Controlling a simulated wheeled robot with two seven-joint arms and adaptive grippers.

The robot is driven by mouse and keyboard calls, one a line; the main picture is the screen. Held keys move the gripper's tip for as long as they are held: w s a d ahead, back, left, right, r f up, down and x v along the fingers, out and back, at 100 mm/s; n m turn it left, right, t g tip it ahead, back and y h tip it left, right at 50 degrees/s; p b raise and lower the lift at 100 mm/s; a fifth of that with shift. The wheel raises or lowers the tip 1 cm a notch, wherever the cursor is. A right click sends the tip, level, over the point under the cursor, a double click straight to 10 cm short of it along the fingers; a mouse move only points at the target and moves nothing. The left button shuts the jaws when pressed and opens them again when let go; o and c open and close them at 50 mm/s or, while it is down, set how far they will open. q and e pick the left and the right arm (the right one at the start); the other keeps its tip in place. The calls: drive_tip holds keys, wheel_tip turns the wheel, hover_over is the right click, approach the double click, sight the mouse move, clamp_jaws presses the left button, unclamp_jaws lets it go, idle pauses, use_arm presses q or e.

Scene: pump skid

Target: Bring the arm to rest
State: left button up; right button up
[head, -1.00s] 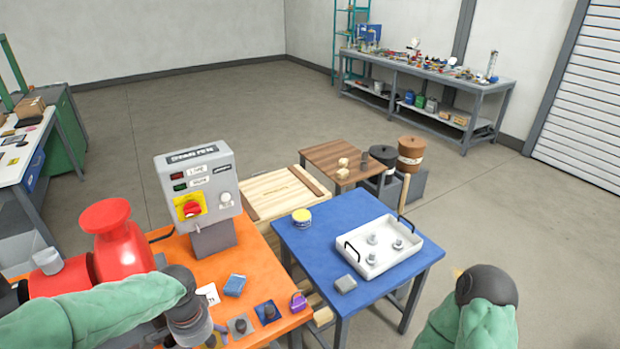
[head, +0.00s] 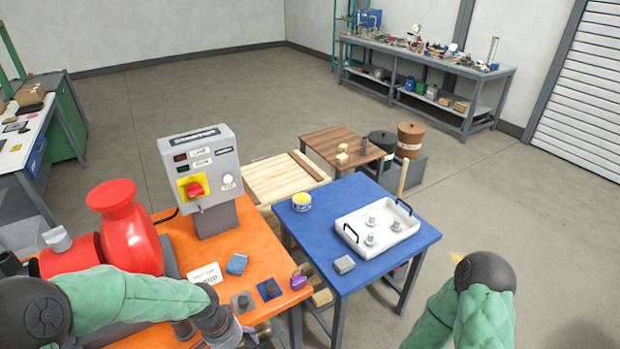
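My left arm, in a green sleeve, comes in from the left in the head view and reaches over the front of the orange table (head: 225,259). Its gripper is at the bottom edge near the table's front, mostly hidden by the wrist, so its fingers cannot be judged. My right arm, also green-sleeved, is folded at the lower right, beside the blue table (head: 320,229) and apart from it. Its gripper is not visible.
A red pump (head: 131,235) and a grey control box (head: 200,172) stand on the orange table. A white tray (head: 400,238) sits on the blue table. Open floor lies right.

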use_arm(q)
drive_tip(key=s+d+f+n+h, duration=0.1)
drive_tip(key=s+d+f+n, duration=0.2)
drive_tip(key=f, duration=0.6)
drive_tip(key=s+d+f+n, duration=0.4)
drive_tip(key=s+d+f, duration=0.1)
drive_tip(key=f, duration=0.4)
drive_tip(key=shift+s+d+t+h, duration=0.3)
drive_tip(key=shift+s+h, duration=0.1)
drive_tip(key=shift+s, duration=0.45)
